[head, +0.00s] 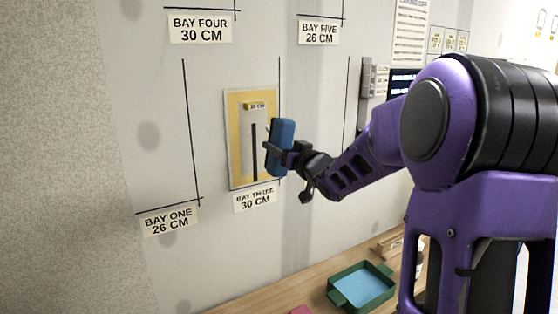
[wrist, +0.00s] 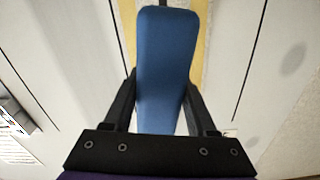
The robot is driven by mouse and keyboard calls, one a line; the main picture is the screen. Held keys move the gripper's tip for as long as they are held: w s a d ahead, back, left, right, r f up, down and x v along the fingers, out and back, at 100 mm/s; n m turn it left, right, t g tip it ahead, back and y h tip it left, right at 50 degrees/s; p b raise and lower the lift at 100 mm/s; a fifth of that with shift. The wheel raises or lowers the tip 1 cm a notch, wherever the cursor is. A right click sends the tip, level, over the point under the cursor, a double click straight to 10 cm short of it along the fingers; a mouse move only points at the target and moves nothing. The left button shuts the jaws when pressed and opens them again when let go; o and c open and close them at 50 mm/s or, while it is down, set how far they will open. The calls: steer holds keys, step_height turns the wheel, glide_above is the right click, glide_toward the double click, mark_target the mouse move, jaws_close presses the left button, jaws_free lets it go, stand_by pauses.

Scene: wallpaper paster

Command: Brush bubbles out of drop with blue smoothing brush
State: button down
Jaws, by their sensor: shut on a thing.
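The blue smoothing brush (head: 282,140) is held upright in my gripper (head: 274,150), in front of the right part of the drop. In the wrist view the brush (wrist: 166,60) sits between the two black fingers of my gripper (wrist: 160,105), which are shut on it. The drop (head: 236,125) is a panel with a yellow border and pale middle on the wall above the BAY THREE 30 CM label (head: 255,199). It bears a small yellow 30 CM tag (head: 255,106) and a dark vertical bar (head: 254,150). I cannot tell whether the brush touches the drop. No bubbles can be made out.
A green tray with a blue inside (head: 362,288) stands on the wooden table (head: 270,296) below. A pink thing (head: 301,310) lies at the table's front. BAY ONE (head: 170,217), BAY FOUR (head: 200,29) and BAY FIVE (head: 319,33) labels mark the wall. My arm covers the right side.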

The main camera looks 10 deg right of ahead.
mark_target(257, 135)
steer(key=x, duration=0.6)
steer(key=shift+w+p, duration=0.25)
steer(key=shift+p, duration=0.15)
steer(key=shift+x, duration=1.25)
stand_by(1.5)
steer(key=shift+a, duration=0.1)
stand_by(0.4)
steer(key=shift+w+d, duration=0.9)
steer(key=shift+d, duration=1.95)
steer(key=v, duration=0.7)
steer(key=c, duration=0.9)
jaws_free()
jaws_close()
